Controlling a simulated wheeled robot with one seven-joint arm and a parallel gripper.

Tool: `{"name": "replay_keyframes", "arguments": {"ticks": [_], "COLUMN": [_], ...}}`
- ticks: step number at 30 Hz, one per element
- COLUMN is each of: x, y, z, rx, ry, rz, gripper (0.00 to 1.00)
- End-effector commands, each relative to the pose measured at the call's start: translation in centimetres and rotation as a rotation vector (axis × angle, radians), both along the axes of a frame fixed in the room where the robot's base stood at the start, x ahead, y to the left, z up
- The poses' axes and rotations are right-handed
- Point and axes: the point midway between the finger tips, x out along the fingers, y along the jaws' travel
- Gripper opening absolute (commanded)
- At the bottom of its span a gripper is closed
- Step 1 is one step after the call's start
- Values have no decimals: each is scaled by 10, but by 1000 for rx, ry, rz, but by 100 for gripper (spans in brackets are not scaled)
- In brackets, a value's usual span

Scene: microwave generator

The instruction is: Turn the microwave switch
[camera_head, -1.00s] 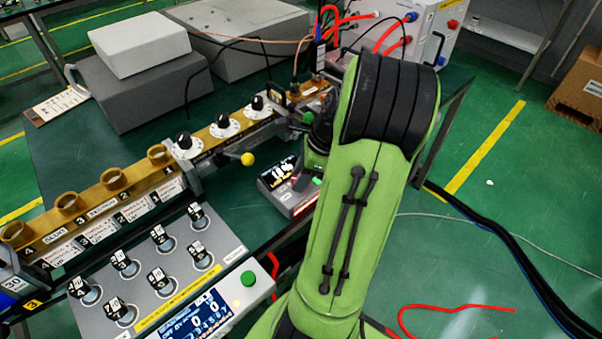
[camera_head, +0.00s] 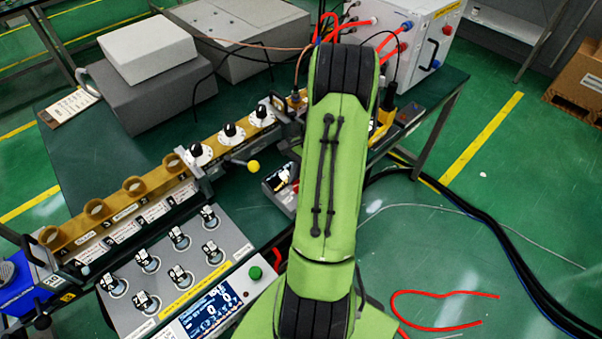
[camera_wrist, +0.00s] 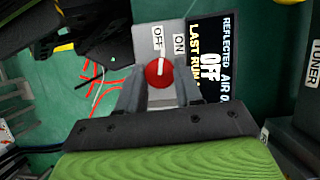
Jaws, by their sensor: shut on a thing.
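The microwave switch is a red round knob (camera_wrist: 158,74) with a white pointer, in the wrist view. The pointer aims up the picture, closer to the OFF label (camera_wrist: 157,38) than to the ON label (camera_wrist: 180,44). My gripper (camera_wrist: 160,82) is shut on the knob, one finger at each side. The display (camera_wrist: 210,65) beside it reads OFF and LAST RUN.
A box with a TUNER label (camera_wrist: 309,75) stands at the right in the wrist view. In the head view, a brass rail with black knobs (camera_head: 232,131) and a yellow ball lever (camera_head: 253,166) lie left of my arm. A control panel (camera_head: 170,265) stands in front.

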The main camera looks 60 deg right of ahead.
Motion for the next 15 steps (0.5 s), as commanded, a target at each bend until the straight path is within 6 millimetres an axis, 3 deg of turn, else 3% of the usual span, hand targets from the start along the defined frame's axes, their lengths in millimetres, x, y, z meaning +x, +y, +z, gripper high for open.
{"name": "replay_keyframes", "arguments": {"ticks": [15], "x": [2], "y": [0], "z": [1], "rx": [-2], "ry": [-2], "rz": [205], "gripper": [4]}}
